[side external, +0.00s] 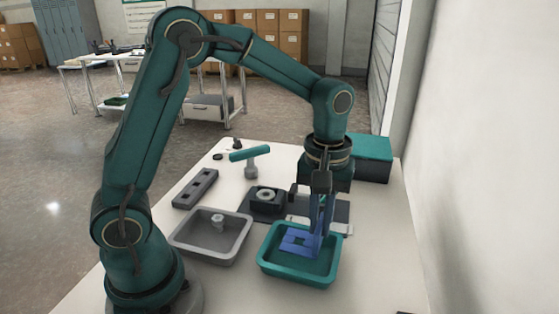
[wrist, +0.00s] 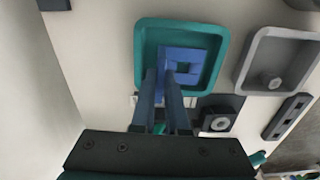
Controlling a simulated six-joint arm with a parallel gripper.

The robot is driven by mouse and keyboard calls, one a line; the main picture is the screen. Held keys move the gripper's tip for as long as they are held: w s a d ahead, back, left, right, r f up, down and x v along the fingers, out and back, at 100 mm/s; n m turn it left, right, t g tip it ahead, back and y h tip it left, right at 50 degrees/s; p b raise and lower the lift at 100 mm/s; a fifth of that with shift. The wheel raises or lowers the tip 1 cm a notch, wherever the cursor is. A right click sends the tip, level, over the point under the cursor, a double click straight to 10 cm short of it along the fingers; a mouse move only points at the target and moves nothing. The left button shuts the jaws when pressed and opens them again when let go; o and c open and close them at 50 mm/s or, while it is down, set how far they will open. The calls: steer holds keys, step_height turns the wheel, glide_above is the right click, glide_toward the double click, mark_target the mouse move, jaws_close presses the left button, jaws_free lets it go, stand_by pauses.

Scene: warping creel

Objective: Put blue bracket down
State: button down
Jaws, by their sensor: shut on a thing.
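The blue bracket (side external: 297,241), a flat piece with a square opening, is within the outline of the teal tray (side external: 266,270). It also shows in the wrist view (wrist: 199,66), over the floor of the teal tray (wrist: 141,62). My gripper (side external: 318,229) points down and is shut on the bracket at its upright part. In the wrist view, my gripper's two fingers (wrist: 164,76) cover part of the bracket. I cannot tell whether the bracket touches the tray floor.
A grey tray (side external: 184,246) with a small pale part (side external: 217,220) stands left of the teal tray. Behind are a dark fixture with a ring (side external: 265,196), a slotted dark block (side external: 195,189), a teal-topped stand (side external: 250,157) and a teal box (side external: 371,158). A wall runs along the right.

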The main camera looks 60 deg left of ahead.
mark_target(310, 250)
steer(key=shift+f, duration=1.9)
steer(key=shift+f, duration=0.15)
steer(key=c, duration=0.9)
jaws_free()
